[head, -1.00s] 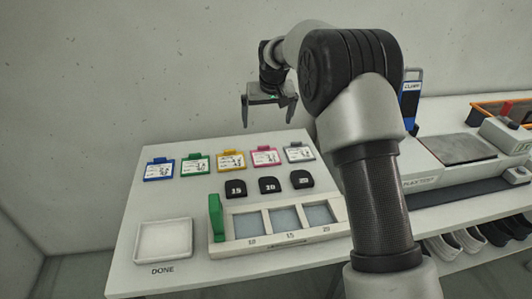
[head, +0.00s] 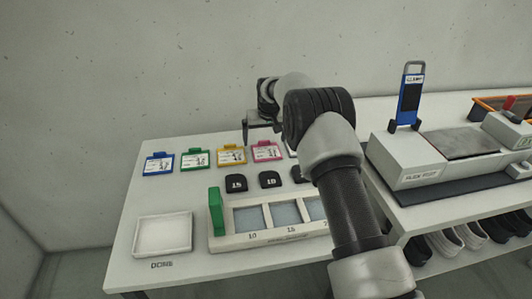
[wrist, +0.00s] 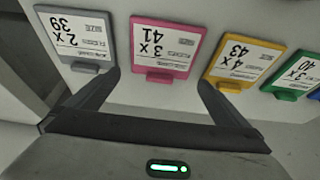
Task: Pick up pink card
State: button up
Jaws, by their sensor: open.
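The pink card (head: 266,152) lies on the white table, in the row of coloured cards, between the yellow and grey ones. In the wrist view the pink card (wrist: 166,47) shows a white label reading "3 x 41" upside down, with a pink tab on its near edge. My gripper (head: 263,142) is over the back of the row, by the pink card. In the wrist view my gripper (wrist: 158,78) is open and empty, its two fingers on either side of the pink tab. I cannot tell the height left between fingers and table.
The grey card (wrist: 78,38) and yellow card (wrist: 245,60) lie close on either side. Green (head: 195,159) and blue (head: 158,163) cards lie farther left. Black numbered pieces (head: 236,183), a compartment tray (head: 228,241) and a white tray (head: 163,235) are nearer the front.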

jog(key=shift+x, duration=0.9)
jog(key=shift+c, duration=0.4)
jog(key=c, duration=1.2)
jog(key=shift+r, duration=0.1)
